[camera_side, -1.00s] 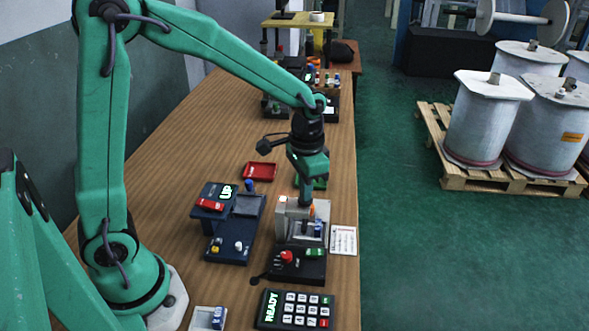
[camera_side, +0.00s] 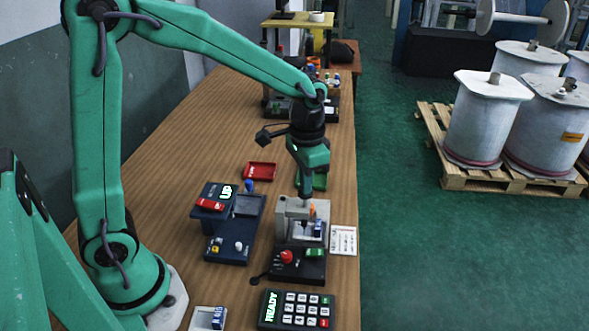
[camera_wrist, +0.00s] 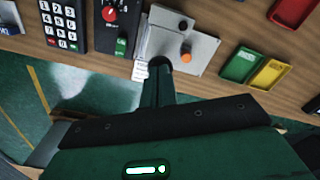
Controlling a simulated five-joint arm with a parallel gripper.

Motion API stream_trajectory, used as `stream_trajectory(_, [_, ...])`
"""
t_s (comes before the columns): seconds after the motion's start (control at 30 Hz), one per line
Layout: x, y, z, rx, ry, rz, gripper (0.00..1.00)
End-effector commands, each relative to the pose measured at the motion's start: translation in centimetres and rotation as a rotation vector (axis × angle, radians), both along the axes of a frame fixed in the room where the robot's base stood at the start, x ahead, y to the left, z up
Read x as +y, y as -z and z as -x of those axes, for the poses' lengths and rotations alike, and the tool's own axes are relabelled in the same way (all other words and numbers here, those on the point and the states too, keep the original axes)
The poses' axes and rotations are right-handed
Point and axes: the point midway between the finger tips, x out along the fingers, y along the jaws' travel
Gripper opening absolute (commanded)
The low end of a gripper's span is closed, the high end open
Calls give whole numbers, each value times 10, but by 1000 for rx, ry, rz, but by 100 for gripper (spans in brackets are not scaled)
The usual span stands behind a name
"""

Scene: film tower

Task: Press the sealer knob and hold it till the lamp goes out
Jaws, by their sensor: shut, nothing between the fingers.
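I cannot tell which is the knob or the lamp. My gripper (camera_side: 306,195) is shut and empty, pointing down just above the unit. In the wrist view its tip (camera_wrist: 160,64) overlaps the plate's edge, left of the orange piece; contact cannot be made out.
A keypad reading READY (camera_side: 296,309) lies nearest the camera. A navy unit reading UP (camera_side: 231,228) stands left of the grey unit. A red tray (camera_side: 259,171) lies behind, and a white card (camera_side: 343,240) lies to the right. The bench's left middle is clear.

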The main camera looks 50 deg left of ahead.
Motion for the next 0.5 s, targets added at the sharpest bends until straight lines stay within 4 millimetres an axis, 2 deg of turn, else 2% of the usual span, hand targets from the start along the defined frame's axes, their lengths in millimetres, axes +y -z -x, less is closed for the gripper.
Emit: stream_trajectory(0.5, [0, -30, 0, -2, 0, 1, 0])
